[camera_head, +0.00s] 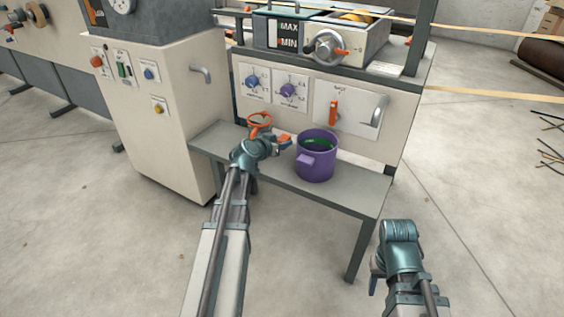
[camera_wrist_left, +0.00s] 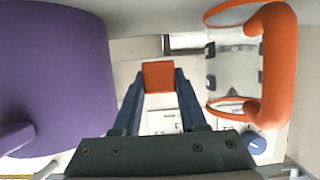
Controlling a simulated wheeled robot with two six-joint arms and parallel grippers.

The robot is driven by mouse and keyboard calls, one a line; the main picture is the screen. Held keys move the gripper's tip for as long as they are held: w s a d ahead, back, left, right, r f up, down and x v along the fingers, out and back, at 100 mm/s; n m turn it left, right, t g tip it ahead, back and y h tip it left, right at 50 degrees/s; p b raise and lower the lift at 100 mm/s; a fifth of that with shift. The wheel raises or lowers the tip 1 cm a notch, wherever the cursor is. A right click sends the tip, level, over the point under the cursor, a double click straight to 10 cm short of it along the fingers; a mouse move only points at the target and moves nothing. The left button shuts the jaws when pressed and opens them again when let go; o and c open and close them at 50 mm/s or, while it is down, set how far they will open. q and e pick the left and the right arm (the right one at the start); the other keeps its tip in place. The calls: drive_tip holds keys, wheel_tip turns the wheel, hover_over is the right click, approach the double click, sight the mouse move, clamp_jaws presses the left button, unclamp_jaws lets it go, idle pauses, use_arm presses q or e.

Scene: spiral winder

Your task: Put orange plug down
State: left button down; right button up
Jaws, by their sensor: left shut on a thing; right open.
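My left gripper (camera_head: 272,141) is shut on the orange plug (camera_head: 284,137), which sits between its fingertips in the left wrist view (camera_wrist_left: 158,76). The plug is over the grey bench (camera_head: 229,137), just left of a purple pot (camera_head: 317,160). I cannot tell whether the plug touches the bench. My right gripper (camera_head: 375,280) is low at the right, away from the bench, and empty; its fingers are mostly hidden by its own wrist.
A clear jug with an orange rim and handle (camera_wrist_left: 275,65) stands close beside the left gripper; its orange rim (camera_head: 259,119) shows behind the gripper. The purple pot (camera_wrist_left: 55,75) is close on the other side. Behind the bench is a panel with knobs (camera_head: 287,90). The bench's right end is clear.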

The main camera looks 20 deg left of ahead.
sight(282, 160)
use_arm(q)
drive_tip(key=shift+f+b, duration=2.2)
drive_tip(key=shift+f, duration=0.55)
drive_tip(key=shift+r, duration=0.15)
drive_tip(key=shift+c, duration=2.2)
unclamp_jaws()
